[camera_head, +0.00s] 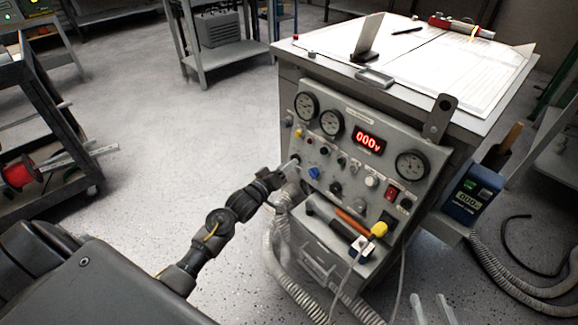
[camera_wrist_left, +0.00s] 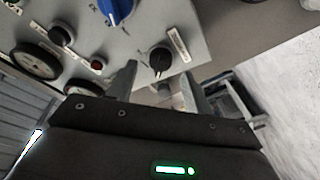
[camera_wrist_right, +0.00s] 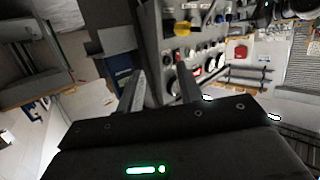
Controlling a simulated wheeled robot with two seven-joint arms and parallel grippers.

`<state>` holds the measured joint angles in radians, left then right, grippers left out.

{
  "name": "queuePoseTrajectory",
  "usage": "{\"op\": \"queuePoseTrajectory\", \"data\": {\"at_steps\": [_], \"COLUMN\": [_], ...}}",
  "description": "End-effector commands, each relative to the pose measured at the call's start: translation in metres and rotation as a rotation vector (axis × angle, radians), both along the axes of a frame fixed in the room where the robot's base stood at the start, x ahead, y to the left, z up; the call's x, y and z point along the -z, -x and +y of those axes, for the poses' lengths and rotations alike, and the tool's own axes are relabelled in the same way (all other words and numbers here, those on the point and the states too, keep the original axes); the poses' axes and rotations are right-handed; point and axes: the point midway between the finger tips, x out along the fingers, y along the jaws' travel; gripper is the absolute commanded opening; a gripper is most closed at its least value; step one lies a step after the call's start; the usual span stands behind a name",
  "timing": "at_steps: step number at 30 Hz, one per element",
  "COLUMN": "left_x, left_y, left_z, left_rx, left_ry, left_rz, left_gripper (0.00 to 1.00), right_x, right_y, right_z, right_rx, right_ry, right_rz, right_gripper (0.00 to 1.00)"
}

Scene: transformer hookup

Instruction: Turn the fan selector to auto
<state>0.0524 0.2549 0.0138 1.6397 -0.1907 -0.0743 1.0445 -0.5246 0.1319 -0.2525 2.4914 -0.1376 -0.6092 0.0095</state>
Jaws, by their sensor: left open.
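In the left wrist view a small black knob (camera_wrist_left: 160,60) with a pale pointer mark sits near the panel edge beside a white label too small to read. I cannot tell for sure that it is the fan selector. My left gripper (camera_wrist_left: 158,86) is open, with its fingers on either side below this knob, and nothing shows between them. In the head view my left gripper (camera_head: 284,171) is at the left edge of the grey panel (camera_head: 345,155) and partly hides that area. My right gripper (camera_wrist_right: 159,88) is open and empty; its fingertips (camera_head: 431,308) show at the bottom right of the head view.
A blue knob (camera_head: 314,173) is close to my left gripper. The panel also has gauges (camera_head: 306,105), a red display (camera_head: 369,141) and a red switch (camera_head: 391,193). Open floor lies left.

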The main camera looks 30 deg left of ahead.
Motion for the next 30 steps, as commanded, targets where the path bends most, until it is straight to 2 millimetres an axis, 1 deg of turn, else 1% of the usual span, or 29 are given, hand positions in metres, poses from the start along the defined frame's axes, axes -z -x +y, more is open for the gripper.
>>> {"op": "queuePoseTrajectory", "data": {"at_steps": [1,6,15,16,24,26,30], "left_x": [0.001,0.0,0.0,0.0,0.0,0.0,0.0], "left_y": [-0.007,-0.019,-0.021,-0.021,-0.021,-0.021,-0.021], "left_z": [-0.001,-0.003,-0.004,-0.004,-0.004,-0.004,-0.004], "left_rx": [0.0,-0.001,-0.001,-0.001,-0.001,-0.001,0.0], "left_ry": [0.0,0.0,0.0,0.0,0.0,0.0,-0.006], "left_rz": [-0.001,-0.001,0.001,0.001,0.001,0.001,-0.001], "left_gripper": [0.5,0.5,0.5,0.49,0.14,0.07,0.06], "right_x": [-0.003,-0.015,-0.017,-0.017,-0.017,-0.017,-0.017], "right_y": [-0.001,-0.001,-0.001,-0.001,-0.001,-0.001,-0.001], "right_z": [0.003,0.01,0.011,0.011,0.011,0.011,0.011], "right_rx": [-0.009,-0.028,-0.033,-0.033,-0.031,-0.031,-0.031], "right_ry": [-0.013,-0.04,-0.046,-0.046,-0.046,-0.046,-0.045], "right_rz": [-0.029,-0.091,-0.104,-0.104,-0.102,-0.101,-0.1], "right_gripper": [0.36,0.36,0.36,0.36,0.36,0.36,0.36]}}
